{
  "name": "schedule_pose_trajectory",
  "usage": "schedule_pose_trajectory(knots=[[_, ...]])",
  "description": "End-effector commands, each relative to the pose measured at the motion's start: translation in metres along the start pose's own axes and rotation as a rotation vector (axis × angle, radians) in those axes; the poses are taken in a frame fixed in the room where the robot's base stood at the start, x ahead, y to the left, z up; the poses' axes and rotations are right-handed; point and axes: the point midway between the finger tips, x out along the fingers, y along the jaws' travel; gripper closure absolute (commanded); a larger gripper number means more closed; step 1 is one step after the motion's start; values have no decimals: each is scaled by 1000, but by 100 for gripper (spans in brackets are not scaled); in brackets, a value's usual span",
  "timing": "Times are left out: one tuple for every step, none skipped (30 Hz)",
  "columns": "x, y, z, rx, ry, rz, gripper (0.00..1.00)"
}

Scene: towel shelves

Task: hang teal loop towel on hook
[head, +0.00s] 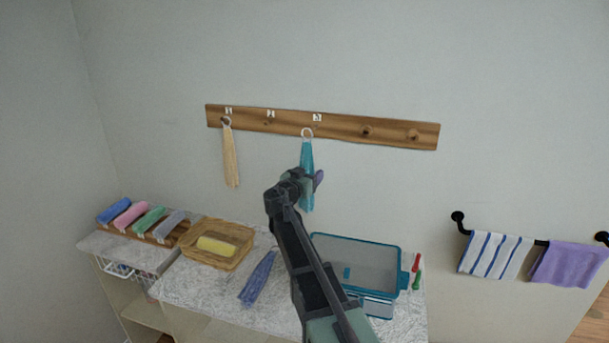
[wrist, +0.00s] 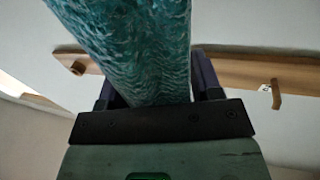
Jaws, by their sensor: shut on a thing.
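The teal loop towel (head: 307,160) hangs upright in front of the wall, its white loop (head: 307,132) at the wooden hook rail (head: 340,129) just below label 3 (head: 317,117). I cannot tell whether the loop is around the hook there or only in front of it. My gripper (head: 311,182) is shut on the towel below the loop. In the wrist view the teal cloth (wrist: 140,45) runs up between the two fingers (wrist: 157,90) and hides the rail behind it; the loop is out of that view.
A beige towel (head: 231,158) hangs under label 1. The peg by label 2 (head: 270,114) and two right pegs (head: 366,131) are bare.

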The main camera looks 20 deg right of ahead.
Motion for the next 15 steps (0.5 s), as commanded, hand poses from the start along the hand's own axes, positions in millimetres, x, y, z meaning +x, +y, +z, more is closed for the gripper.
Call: schedule_pose_trajectory(knots=[[1,0,0,0,0,0,66],[1,-1,0,0,0,0,66],[2,-1,0,0,0,0,66],[3,-1,1,0,0,0,66],[4,-2,1,0,0,0,66],[6,-3,1,0,0,-1,66],[8,-3,1,0,0,-1,66],[10,-4,2,0,0,-1,66],[12,-5,2,0,0,-1,66],[15,-5,2,0,0,-1,66],[17,-6,3,0,0,-1,66],[20,-7,3,0,0,-1,66],[22,-7,4,0,0,-1,66],[25,-8,4,0,0,-1,66],[28,-8,4,0,0,-1,66]])
